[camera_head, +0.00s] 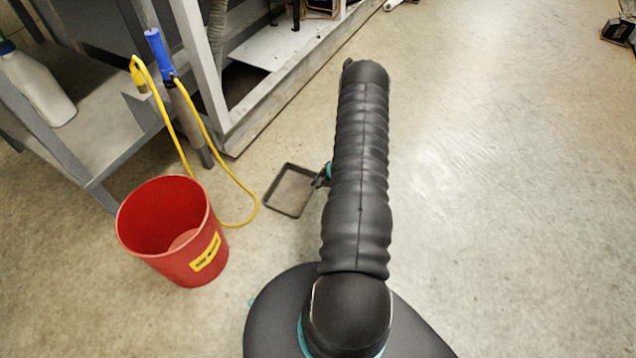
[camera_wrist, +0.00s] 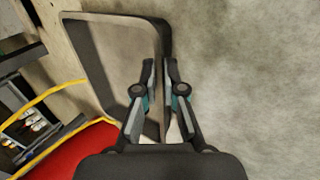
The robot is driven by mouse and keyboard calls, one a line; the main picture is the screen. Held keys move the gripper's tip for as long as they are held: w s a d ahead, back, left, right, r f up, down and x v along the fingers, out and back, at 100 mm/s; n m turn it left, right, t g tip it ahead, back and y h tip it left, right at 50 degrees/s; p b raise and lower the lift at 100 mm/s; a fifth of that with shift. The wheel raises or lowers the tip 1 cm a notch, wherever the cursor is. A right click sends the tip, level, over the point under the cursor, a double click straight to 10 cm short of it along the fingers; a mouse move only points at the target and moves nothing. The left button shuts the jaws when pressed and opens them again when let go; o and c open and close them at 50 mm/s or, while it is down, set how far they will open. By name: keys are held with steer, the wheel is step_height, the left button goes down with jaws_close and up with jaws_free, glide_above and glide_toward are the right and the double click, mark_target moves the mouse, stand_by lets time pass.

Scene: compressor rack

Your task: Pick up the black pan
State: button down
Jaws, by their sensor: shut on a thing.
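The black pan (camera_head: 274,208) is a shallow rectangular tray with a dark rim. My gripper (camera_wrist: 160,68) is shut on that wall. In the head view only a small part of my gripper (camera_head: 322,177) shows beside my arm, at the pan's right edge. I cannot tell whether the pan touches the floor.
A red bucket (camera_head: 190,262) with a yellow label stands left of the pan. A yellow cord (camera_head: 212,140) hangs from a blue-handled thing (camera_head: 158,52) and loops near the bucket. A grey metal rack (camera_head: 215,100) stands behind, with a white jug (camera_head: 40,85).

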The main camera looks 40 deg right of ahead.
steer(key=shift+r, duration=0.2)
steer(key=shift+r+p, duration=0.4)
steer(key=shift+r, duration=0.1)
